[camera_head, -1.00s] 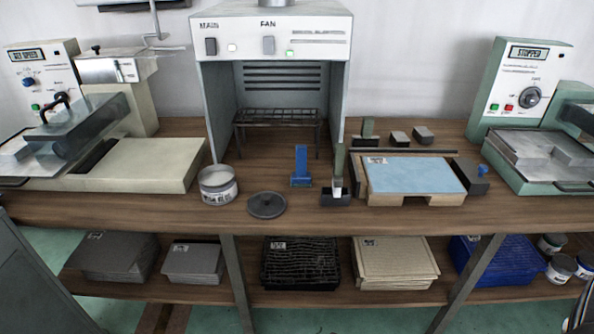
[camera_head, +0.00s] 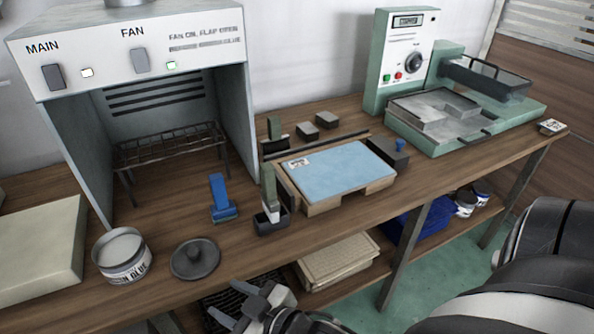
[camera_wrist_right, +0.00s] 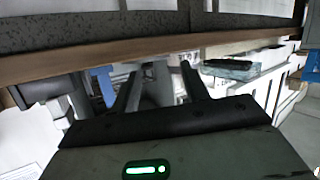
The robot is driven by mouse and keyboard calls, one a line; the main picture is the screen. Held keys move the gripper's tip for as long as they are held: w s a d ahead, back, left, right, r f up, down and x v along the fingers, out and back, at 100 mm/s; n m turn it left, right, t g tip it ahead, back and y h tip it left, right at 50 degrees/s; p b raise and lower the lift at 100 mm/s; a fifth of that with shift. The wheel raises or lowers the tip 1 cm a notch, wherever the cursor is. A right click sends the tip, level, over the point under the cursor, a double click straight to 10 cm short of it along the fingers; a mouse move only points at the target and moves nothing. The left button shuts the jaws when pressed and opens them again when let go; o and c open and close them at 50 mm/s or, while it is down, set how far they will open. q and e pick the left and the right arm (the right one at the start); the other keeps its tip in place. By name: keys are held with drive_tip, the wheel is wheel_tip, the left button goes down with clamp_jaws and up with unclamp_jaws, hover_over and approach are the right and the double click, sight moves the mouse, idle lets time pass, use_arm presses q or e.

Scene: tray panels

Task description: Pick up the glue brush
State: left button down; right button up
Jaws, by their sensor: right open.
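A brush with a green handle and pale lower part (camera_head: 269,185) stands upright in a small dark holder (camera_head: 272,221) on the bench, left of the blue-topped board. It looks like the glue brush. An open glue tin (camera_head: 122,258) with a printed label stands to its left, with a dark round lid (camera_head: 195,260) beside it. My right gripper (camera_head: 230,304) is open and empty, low in front of the bench's front edge and apart from the brush. Its fingers also show in the right wrist view (camera_wrist_right: 161,88), spread below the bench edge. My left gripper is not in view.
The blue-topped board (camera_head: 342,171) lies right of the holder. A fume hood (camera_head: 70,150) is behind at left, a green machine (camera_head: 380,70) at back right. The bench edge and lower shelf are near my gripper.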

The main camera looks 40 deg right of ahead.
drive_tip(key=w+a+r+n+t+y, duration=0.3)
drive_tip(key=w+r, duration=0.2)
drive_tip(key=r, duration=0.3)
drive_tip(key=w+a+r+n+g+y, duration=0.2)
drive_tip(key=a+r+n+g+y, duration=0.3)
drive_tip(key=r+n+y, duration=0.7)
wheel_tip(320, 180, up, 7)
drive_tip(key=n+g+h, duration=1.2)
drive_tip(key=n+h, duration=0.2)
drive_tip(key=h, duration=0.5)
hover_over(268, 180)
drive_tip(key=f, duration=0.9)
drive_tip(key=shift+w+d, duration=0.35)
drive_tip(key=shift+d, duration=0.05)
drive_tip(key=shift+w+f, duration=0.15)
drive_tip(key=shift+f, duration=1.4)
drive_tip(key=shift+w+f, duration=0.15)
drive_tip(key=shift+f, duration=1.4)
